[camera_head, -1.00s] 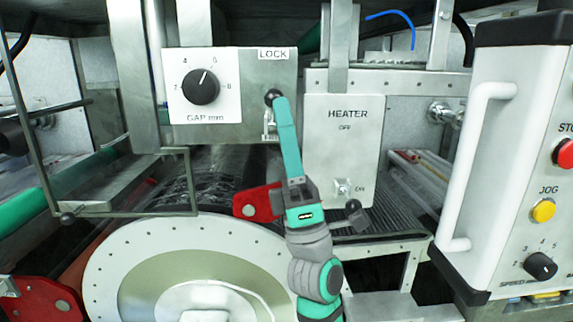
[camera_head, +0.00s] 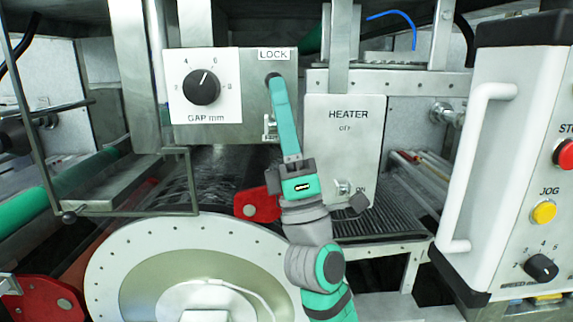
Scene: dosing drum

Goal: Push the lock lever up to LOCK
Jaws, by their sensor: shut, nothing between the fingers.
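The LOCK label (camera_head: 273,54) is on the metal plate right of the gap dial. The lock lever's dark knob (camera_head: 269,78) shows just below the label, partly hidden by my fingertips. The rest of the lever is mostly hidden behind my fingers. My gripper (camera_head: 277,84) is shut and empty, with its long teal fingers pointing up. Its tip is at the knob and appears to touch it. A small metal bracket (camera_head: 269,128) is on the plate just left of the fingers.
The gap dial (camera_head: 203,87) is left of the lever. The heater panel (camera_head: 343,150) with its ON/OFF switch stands close to the right of my fingers. A red bracket (camera_head: 256,204) is beside my wrist. A control box with a white handle (camera_head: 474,165) is at the far right.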

